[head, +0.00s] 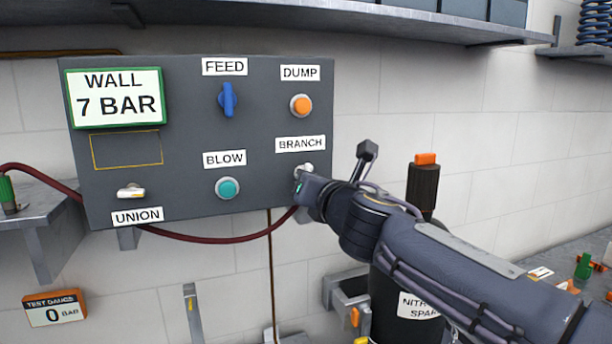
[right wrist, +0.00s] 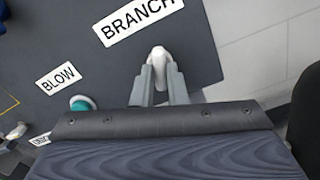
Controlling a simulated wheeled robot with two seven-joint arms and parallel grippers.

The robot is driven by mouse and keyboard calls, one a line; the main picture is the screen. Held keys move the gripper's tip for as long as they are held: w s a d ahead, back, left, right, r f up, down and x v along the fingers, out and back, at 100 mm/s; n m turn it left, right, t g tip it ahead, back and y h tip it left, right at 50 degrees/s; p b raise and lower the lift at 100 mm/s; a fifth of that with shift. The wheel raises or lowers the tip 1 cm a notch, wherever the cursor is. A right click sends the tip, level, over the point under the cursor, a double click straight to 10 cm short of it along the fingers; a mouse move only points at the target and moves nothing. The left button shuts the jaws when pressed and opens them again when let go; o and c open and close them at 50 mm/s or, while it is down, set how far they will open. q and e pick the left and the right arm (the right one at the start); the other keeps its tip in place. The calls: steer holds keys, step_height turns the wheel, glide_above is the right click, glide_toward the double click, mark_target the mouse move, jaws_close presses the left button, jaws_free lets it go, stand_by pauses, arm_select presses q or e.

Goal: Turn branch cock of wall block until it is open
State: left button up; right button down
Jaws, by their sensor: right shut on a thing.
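The wall block (head: 180,185) is a dark grey panel on the wall in the head view, with labelled controls. Its branch cock is a small white handle (head: 307,168) below the BRANCH label (head: 300,144); it also shows in the right wrist view (right wrist: 159,56), between my fingertips. My right gripper (head: 301,178) is shut on the branch cock handle, its two grey fingers (right wrist: 160,72) on either side of it. The gripper hides most of the handle in the head view, so its exact angle is hard to tell. My left gripper is not in view.
The blue FEED cock (head: 228,100), orange DUMP button (head: 301,105), teal BLOW button (head: 228,187) and white UNION handle (head: 131,192) share the panel. A display (head: 117,98) reads WALL 7 BAR. A red hose (head: 215,238) runs below. A test gauge (head: 54,308) reads 0 BAR.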

steer(key=n, duration=0.4)
steer(key=shift+f, duration=0.1)
steer(key=c, duration=1.3)
jaws_free()
steer(key=shift+s, duration=0.1)
steer(key=shift+b+v, duration=0.4)
steer(key=shift+v, duration=3.05)
